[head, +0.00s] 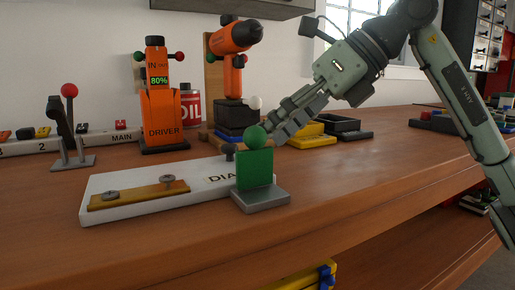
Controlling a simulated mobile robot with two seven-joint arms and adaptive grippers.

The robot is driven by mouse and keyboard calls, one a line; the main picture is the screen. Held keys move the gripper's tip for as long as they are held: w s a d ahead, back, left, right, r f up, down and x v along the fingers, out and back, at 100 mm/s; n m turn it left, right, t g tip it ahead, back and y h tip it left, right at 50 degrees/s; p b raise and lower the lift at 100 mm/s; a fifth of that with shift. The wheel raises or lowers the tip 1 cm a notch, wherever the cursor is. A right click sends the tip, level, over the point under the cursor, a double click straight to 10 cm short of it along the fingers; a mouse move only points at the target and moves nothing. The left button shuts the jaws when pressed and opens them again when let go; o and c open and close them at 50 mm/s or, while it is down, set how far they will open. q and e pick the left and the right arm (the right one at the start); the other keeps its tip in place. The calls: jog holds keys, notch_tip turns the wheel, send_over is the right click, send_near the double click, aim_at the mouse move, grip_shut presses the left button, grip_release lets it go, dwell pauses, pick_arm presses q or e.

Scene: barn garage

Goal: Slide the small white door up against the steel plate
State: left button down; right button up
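A long white slab (135,208) lies on the wooden workbench, with dark lettering starting "DIA" partly hidden. It is the only white panel near the steel, and I cannot tell whether it is the small white door. A grey steel plate (262,198) lies at its right front, bearing an upright green block (254,169) with a green ball (255,137) on top. My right gripper (277,127) reaches down from the upper right, fingertips beside the green ball. Its fingers look close together, but their gap and any contact are unclear. My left gripper is out of view.
A wooden strip (138,194) with two screws lies on the slab. Behind stand an orange driver station (160,105), an orange drill (234,42) and a red can (191,104). A lever (68,125) stands left. The bench front (370,195) is clear on the right.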

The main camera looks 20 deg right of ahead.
jog(key=v, duration=0.7)
jog(key=shift+a+r, duration=0.1)
jog(key=shift+r, duration=0.05)
